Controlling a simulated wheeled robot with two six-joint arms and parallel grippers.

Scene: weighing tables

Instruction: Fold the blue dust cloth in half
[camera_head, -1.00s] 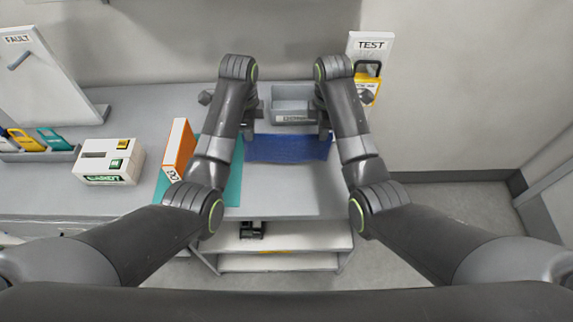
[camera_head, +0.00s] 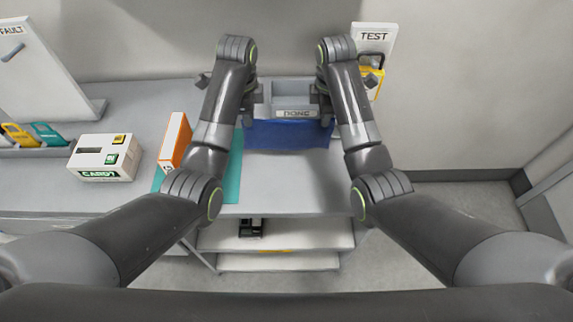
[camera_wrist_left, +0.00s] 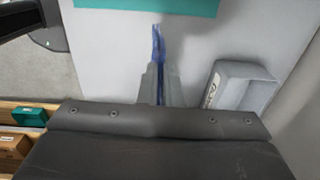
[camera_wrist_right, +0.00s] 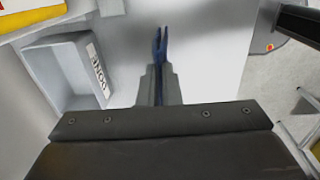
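The blue dust cloth (camera_head: 288,135) hangs between my two grippers in the head view, in front of the grey tray marked DONE. My left gripper (camera_head: 248,118) is shut on the cloth's left end; in the left wrist view a narrow blue strip of cloth (camera_wrist_left: 157,45) stands out from between the fingers. My right gripper (camera_head: 328,117) is shut on the right end; in the right wrist view a blue strip (camera_wrist_right: 161,45) shows between the fingers. The cloth looks raised off the table, though its lower edge may touch it.
The grey DONE tray (camera_head: 296,97) is just behind the cloth. A teal mat (camera_head: 233,180) and an orange-and-white binder (camera_head: 175,140) are at the left. A white labelled box (camera_head: 105,158) is further left. A TEST board (camera_head: 373,45) stands at the back right. The front table surface is clear.

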